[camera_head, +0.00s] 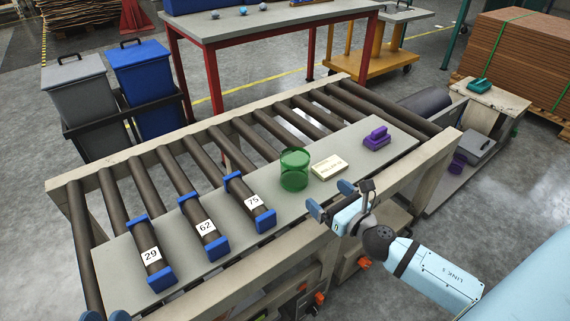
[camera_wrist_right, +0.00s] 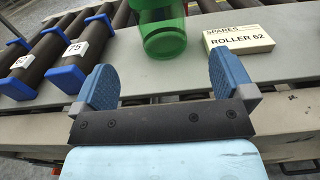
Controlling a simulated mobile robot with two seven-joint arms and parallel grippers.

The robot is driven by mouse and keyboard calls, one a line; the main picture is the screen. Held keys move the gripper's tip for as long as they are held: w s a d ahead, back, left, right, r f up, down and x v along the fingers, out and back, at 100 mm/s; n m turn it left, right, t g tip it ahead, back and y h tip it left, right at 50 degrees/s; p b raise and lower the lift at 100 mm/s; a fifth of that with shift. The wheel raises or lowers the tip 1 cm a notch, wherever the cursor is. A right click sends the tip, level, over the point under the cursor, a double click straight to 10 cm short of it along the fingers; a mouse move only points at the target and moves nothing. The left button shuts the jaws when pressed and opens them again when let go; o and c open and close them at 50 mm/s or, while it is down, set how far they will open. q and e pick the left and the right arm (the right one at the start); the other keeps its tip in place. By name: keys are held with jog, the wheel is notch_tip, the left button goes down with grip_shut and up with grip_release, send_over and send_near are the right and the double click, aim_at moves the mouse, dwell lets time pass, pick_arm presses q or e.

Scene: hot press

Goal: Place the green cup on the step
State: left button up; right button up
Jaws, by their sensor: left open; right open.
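The green cup (camera_head: 294,170) stands on a grey board on the roller conveyor, left of a cream label block. In the right wrist view the green cup (camera_wrist_right: 163,32) shows between and beyond the fingers, its top cut off. My right gripper (camera_head: 330,198) is open and empty at the conveyor's near edge, apart from the cup. Only the blue fingertips of my left gripper (camera_head: 105,316) show at the bottom left, apart and empty. A cream-topped stepped stand (camera_head: 497,97) is at the right; I cannot tell whether it is the step.
Rollers marked 29 (camera_head: 151,254), 62 (camera_head: 205,228) and 75 (camera_head: 253,203) lie left of the cup. The label block (camera_head: 329,167) and a purple object (camera_head: 376,138) are to its right. The conveyor's near rail (camera_head: 245,264) runs in front.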

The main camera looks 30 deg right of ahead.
aim_at(304, 176)
jog(key=w, duration=0.7)
jog(key=shift+w+a+b, duration=0.2)
jog(key=shift+a+b, duration=0.05)
jog(key=shift+b, duration=0.05)
jog(key=shift+w, duration=0.35)
jog(key=w, duration=0.1)
jog(key=w+b, duration=0.1)
jog(key=w, duration=0.1)
jog(key=w+b, duration=0.1)
jog(key=shift+w+a+f, duration=0.15)
jog(key=shift+a+f, duration=0.05)
jog(key=shift+a, duration=0.05)
jog(key=shift+w, duration=0.25)
pick_arm(q)
jog(key=shift+w+a+f+m, duration=0.15)
jog(key=shift+f+m, duration=0.25)
jog(key=shift+f, duration=0.4)
pick_arm(e)
jog(key=shift+w, duration=0.1)
jog(key=c, duration=0.7)
pick_arm(q)
jog(key=shift+f, duration=0.1)
pick_arm(e)
jog(key=shift+c, duration=0.8)
jog(key=shift+r, duration=0.15)
